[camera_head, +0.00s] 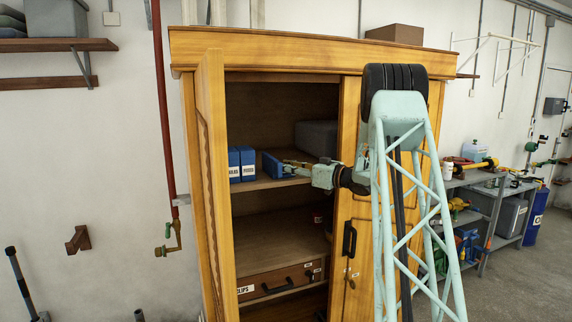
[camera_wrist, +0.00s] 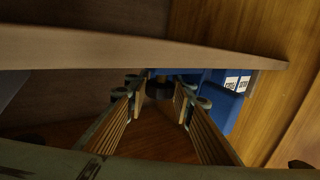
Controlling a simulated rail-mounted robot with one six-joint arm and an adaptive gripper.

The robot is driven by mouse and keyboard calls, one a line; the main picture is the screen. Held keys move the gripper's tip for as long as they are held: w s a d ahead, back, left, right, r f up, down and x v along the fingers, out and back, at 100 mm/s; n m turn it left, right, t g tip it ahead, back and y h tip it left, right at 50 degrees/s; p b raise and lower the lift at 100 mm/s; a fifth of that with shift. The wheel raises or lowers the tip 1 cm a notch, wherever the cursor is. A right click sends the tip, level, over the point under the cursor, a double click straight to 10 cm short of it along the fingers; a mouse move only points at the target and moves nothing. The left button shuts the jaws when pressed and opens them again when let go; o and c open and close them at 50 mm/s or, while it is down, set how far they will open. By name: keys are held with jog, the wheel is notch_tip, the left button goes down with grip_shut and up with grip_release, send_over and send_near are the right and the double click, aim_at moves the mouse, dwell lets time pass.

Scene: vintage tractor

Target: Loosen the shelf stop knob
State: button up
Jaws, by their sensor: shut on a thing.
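The dark round knob (camera_wrist: 160,88) shows between my fingertips in the wrist view, in front of a blue piece (camera_wrist: 190,76). My gripper (camera_wrist: 160,98) is shut on the knob, with one ribbed finger on each side. In the head view my gripper (camera_head: 293,164) reaches from the right into the open wooden cabinet, just above the upper shelf (camera_head: 262,184). A low blue piece (camera_head: 272,167) lies on that shelf at the fingertips. The knob itself is too small to make out in the head view.
Blue labelled binders (camera_head: 241,163) stand on the shelf left of my gripper. A grey box (camera_head: 317,138) sits behind it. The cabinet's left door (camera_head: 211,180) is open and its right door (camera_head: 352,240) looks closed. A labelled drawer or case (camera_head: 280,282) is below.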

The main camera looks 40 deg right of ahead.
jog(key=shift+r+n+g+y+p, duration=0.2)
jog(key=shift+n+g+y+p, duration=0.1)
jog(key=shift+n+y+p, duration=0.3)
jog(key=shift+f+y, duration=0.15)
jog(key=shift+y, duration=0.15)
jog(key=o, duration=0.6)
jog(key=shift+c, duration=0.2)
jog(key=shift+s, duration=0.15)
jog(key=v, duration=1.1)
jog(key=shift+s, duration=0.35)
jog(key=shift+d, duration=0.15)
